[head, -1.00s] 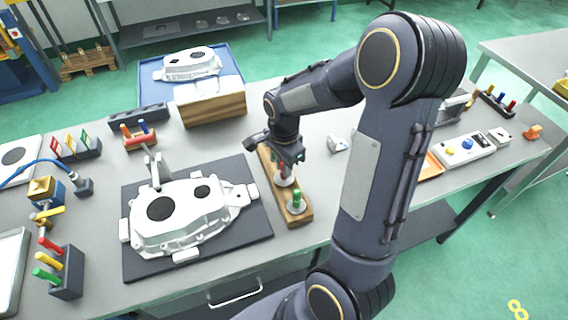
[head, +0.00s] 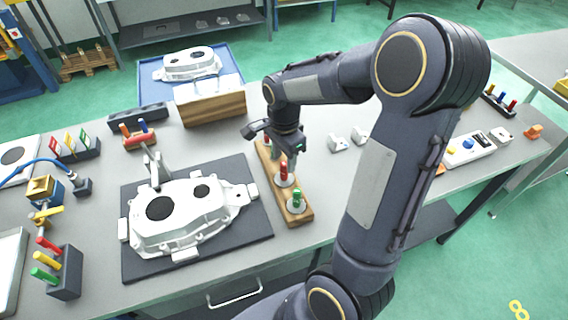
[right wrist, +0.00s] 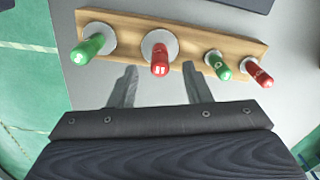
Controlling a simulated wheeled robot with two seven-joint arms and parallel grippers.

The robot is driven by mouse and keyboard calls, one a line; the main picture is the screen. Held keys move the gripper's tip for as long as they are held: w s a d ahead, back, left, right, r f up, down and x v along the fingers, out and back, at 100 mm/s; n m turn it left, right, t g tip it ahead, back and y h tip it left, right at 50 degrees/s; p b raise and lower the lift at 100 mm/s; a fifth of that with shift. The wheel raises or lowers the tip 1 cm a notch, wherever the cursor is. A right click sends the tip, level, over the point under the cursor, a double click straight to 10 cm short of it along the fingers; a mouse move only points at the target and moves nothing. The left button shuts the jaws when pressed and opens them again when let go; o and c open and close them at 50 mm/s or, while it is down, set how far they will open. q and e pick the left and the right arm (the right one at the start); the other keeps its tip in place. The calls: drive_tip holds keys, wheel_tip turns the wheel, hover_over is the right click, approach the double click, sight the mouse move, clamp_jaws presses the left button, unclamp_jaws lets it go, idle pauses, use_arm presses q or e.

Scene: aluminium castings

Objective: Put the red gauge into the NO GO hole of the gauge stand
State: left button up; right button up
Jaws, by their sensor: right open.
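The gauge stand (head: 303,215) is a long wooden block to the right of the casting. In the right wrist view the stand (right wrist: 130,22) carries a row of green and red gauges on round light collars. The larger red gauge (head: 284,171) stands upright in its collar, and it also shows in the right wrist view (right wrist: 160,62). A larger green gauge (head: 297,196) stands beside it at the near end. My right gripper (head: 290,155) is open and empty just above the red gauge, fingers apart on either side in the wrist view (right wrist: 159,80). No NO GO lettering is readable. My left gripper is out of view.
A smaller green gauge (right wrist: 218,66) and a smaller red gauge (right wrist: 256,73) stand farther along the stand. A white casting (head: 185,222) lies on a dark mat (head: 250,222) to the left. Small white blocks (head: 338,144) lie to the right.

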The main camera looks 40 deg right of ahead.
wheel_tip(320, 180, up, 4)
drive_tip(key=shift+r, duration=0.1)
idle(0.6)
drive_tip(key=s+a+r+n+t+y, duration=0.2)
drive_tip(key=s+a+n, duration=0.4)
drive_tip(key=s+n, duration=0.1)
drive_tip(key=s+a+r+n+t+y, duration=0.1)
drive_tip(key=s+a+r+n+t, duration=0.1)
drive_tip(key=s+a+n, duration=0.4)
drive_tip(key=s+n+t, duration=0.1)
drive_tip(key=s+n, duration=0.1)
drive_tip(key=n, duration=0.2)
drive_tip(key=shift+s+a+t+y, duration=0.15)
drive_tip(key=shift+s+t+y, duration=0.15)
drive_tip(key=shift+y, duration=0.1)
